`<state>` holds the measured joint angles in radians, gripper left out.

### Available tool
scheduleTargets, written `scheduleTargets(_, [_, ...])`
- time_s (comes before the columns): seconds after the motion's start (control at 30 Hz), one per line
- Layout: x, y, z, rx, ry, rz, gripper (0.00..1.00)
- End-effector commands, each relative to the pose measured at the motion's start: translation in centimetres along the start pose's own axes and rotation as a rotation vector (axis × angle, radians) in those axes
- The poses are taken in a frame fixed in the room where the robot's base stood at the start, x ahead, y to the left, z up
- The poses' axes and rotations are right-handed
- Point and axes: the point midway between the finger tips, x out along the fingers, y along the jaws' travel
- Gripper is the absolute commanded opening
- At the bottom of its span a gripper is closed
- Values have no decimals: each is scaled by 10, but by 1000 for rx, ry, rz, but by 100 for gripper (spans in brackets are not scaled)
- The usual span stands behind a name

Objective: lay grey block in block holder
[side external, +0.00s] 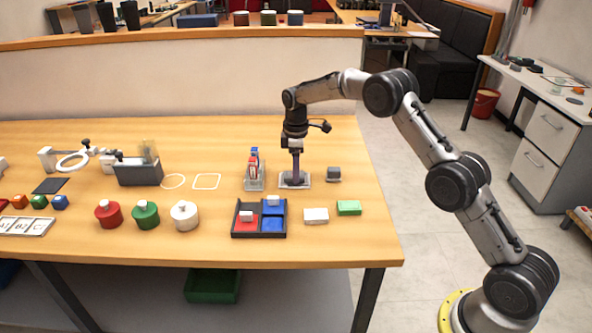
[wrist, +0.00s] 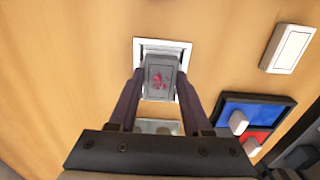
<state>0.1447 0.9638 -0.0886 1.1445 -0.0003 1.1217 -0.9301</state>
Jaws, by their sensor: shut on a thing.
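My gripper (side external: 295,174) points straight down near the right part of the table. In the wrist view my gripper (wrist: 158,84) is shut on a grey block (wrist: 161,74) with red marks on its upper face. The block is over a square holder with a pale rim (wrist: 165,41); the same holder shows in the side view (side external: 283,186). Its near part is hidden behind the block and fingers. I cannot tell whether the block touches the holder.
A small dark grey piece (side external: 334,174) lies right of the holder. A rack (side external: 254,182) with upright coloured pieces stands close on its left. A black tray (side external: 236,232) with red and blue compartments, a white block (side external: 316,215) and a green block (side external: 348,208) lie in front.

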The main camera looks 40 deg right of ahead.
Motion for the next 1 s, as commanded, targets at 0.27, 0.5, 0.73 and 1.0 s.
scheduleTargets(0.27, [0, 0, 0, 0, 1, 1, 0])
scheduleTargets(0.5, [0, 0, 0, 0, 0, 0, 84])
scheduleTargets(0.73, [1, 0, 0, 0, 0, 0, 84])
scheduleTargets(1.0, [-20, 1, 0, 0, 2, 3, 84])
